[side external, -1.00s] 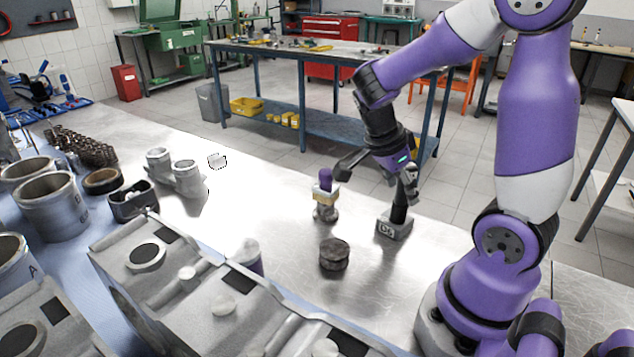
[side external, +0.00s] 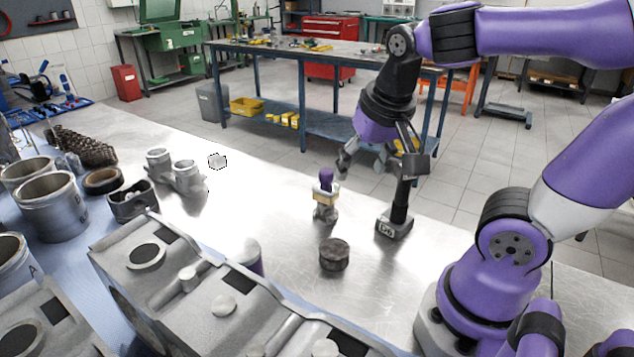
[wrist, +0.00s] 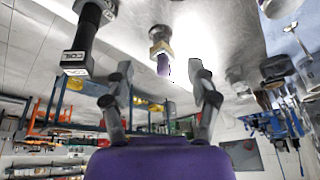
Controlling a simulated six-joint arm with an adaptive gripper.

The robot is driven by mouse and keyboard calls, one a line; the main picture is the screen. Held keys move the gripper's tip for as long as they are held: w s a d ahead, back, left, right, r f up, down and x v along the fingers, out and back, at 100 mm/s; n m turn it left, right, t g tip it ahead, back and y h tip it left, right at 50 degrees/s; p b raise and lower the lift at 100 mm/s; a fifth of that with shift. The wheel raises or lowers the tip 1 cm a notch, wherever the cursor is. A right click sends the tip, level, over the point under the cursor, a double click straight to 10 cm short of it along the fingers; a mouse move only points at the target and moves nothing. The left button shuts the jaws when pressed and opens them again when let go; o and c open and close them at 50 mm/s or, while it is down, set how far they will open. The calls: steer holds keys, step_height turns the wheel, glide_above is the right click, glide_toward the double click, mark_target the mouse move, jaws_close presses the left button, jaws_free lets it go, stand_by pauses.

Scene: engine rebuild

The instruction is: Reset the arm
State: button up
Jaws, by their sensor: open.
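My gripper (side external: 364,166) is open and empty, hanging above the far edge of the metal bench (side external: 285,215). In the wrist view my gripper (wrist: 160,78) shows its two fingers spread apart with nothing between them.
A dark round part (side external: 334,255) lies nearer on the bench. A large grey engine block (side external: 215,290) fills the front. Pistons (side external: 175,170), cylinders (side external: 50,205) and springs (side external: 85,148) stand at left. The bench's middle is largely clear. A blue-framed table (side external: 310,52) stands behind.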

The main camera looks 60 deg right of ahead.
steer(key=a+n, duration=0.2)
steer(key=a+n+t+y, duration=0.1)
steer(key=n, duration=0.2)
steer(key=a+n+t+y, duration=0.1)
steer(key=a+n, duration=0.1)
steer(key=shift+s+a+r, duration=0.15)
steer(key=shift+s+a, duration=0.15)
steer(key=shift+s, duration=0.1)
stand_by(0.6)
